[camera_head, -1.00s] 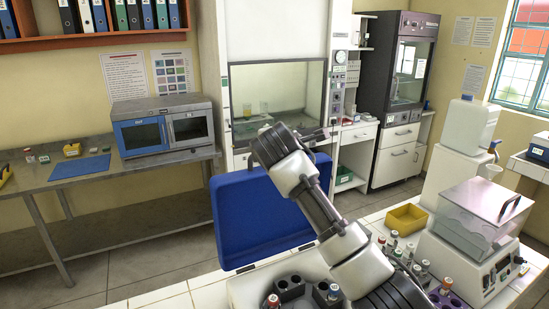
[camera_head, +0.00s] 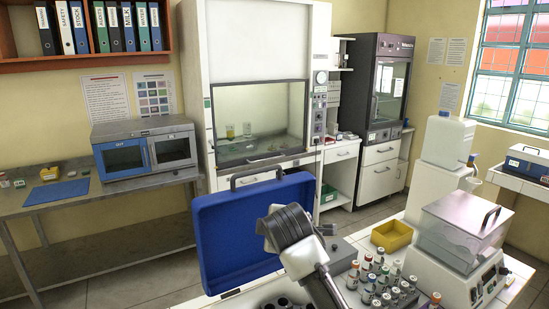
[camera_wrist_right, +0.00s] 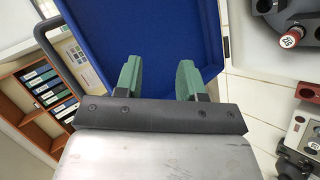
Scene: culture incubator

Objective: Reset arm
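My right gripper (camera_wrist_right: 160,78) shows in the right wrist view with its two green fingers apart and nothing between them. The open blue lid (camera_wrist_right: 160,30) of a case lies behind the fingers in that view. In the head view my right arm (camera_head: 300,250) rises from the bottom edge in front of the blue lid (camera_head: 240,235). Its fingers cannot be made out there. My left gripper is in neither view.
A rack of capped tubes (camera_head: 380,285), a yellow tray (camera_head: 391,236) and a clear-lidded bath (camera_head: 465,225) stand on the white bench at right. A fume hood (camera_head: 262,115) and a steel side table (camera_head: 110,195) with a blue-and-grey oven (camera_head: 145,150) stand behind.

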